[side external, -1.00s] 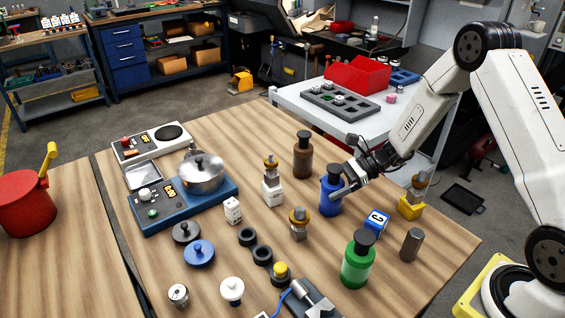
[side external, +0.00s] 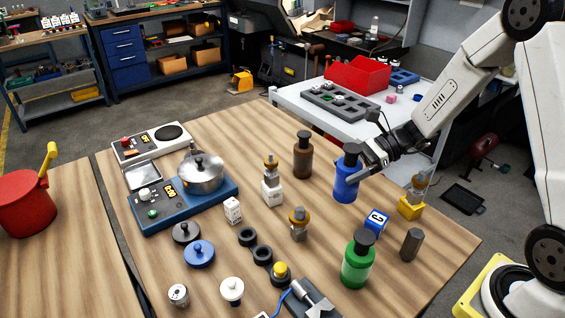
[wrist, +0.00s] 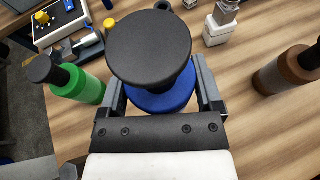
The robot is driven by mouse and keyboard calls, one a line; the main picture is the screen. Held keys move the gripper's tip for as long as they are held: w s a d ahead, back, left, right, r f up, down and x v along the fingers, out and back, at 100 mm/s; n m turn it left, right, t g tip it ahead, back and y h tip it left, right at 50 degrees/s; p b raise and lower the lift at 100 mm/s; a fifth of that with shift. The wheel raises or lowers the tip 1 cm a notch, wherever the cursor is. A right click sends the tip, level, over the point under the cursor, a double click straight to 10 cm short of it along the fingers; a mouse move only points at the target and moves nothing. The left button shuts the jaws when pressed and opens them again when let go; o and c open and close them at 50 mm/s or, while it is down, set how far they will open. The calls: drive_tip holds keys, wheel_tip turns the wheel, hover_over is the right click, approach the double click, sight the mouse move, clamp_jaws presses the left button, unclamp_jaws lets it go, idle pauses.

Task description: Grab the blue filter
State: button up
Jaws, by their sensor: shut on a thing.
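A blue bottle (side external: 346,183) with a black cap is upright in my gripper (side external: 362,167), held above the wooden table toward its back right. In the wrist view, the wide black cap (wrist: 149,47) hides much of the blue body (wrist: 160,100), which sits between my two fingers. My gripper is shut on this bottle. No object clearly recognizable as a filter shows; a separate blue disc with a knob (side external: 199,253) lies on the table at the front left.
A brown bottle (side external: 303,160) stands left of the held bottle, and a green bottle (side external: 357,265) stands in front. A blue-and-white cube (side external: 377,222) and a dark grey cylinder (side external: 411,244) are nearby. A white side table (side external: 290,100) carries a grey tray (side external: 340,102).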

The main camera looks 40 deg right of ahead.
drive_tip(key=s+r, duration=0.5)
drive_tip(key=s, duration=0.4)
drive_tip(key=shift+s, duration=0.4)
